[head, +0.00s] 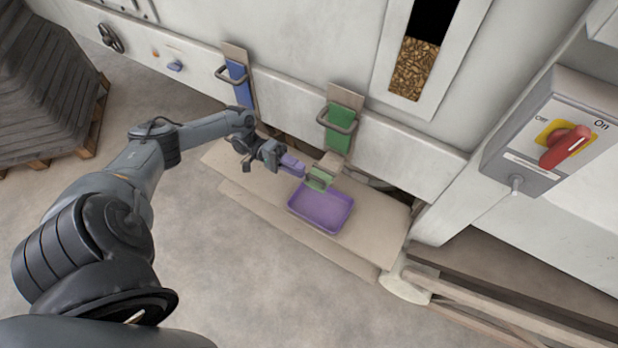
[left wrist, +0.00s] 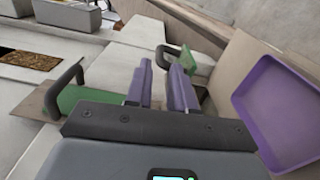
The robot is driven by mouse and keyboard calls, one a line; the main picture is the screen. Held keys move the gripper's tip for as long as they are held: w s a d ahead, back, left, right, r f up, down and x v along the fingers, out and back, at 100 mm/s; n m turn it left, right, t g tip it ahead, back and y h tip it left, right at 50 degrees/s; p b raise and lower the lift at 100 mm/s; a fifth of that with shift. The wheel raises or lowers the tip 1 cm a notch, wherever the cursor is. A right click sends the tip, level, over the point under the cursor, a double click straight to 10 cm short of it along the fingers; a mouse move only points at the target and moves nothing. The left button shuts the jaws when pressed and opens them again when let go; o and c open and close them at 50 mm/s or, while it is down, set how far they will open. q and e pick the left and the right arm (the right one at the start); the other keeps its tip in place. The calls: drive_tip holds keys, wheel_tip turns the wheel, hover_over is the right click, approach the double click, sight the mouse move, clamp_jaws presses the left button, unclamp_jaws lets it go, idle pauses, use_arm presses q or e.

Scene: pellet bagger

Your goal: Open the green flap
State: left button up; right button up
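A green panel (head: 338,128) with a dark bar handle is on the machine front; it also shows at the left of the left wrist view (left wrist: 87,97). Below it, a smaller green flap (head: 321,178) with its own handle sits just above the back edge of a purple tray; it also shows in the left wrist view (left wrist: 204,63). My left gripper (head: 301,170) has purple fingers and points at this lower flap from its left, very close to it. Its fingers (left wrist: 164,68) are apart with nothing seen between them. Whether they touch the flap's handle is unclear. My right gripper is not in view.
The purple tray (head: 321,208) stands empty on a tan shelf (head: 255,203). A blue panel with a handle (head: 238,82) is to the left on the machine. A switch box with a red knob (head: 566,146) is at the right. The floor at left front is clear.

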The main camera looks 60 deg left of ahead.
use_arm(q)
drive_tip(key=b+v, duration=0.1)
drive_tip(key=v, duration=0.1)
drive_tip(key=shift+s+a, duration=0.15)
drive_tip(key=shift+a, duration=0.2)
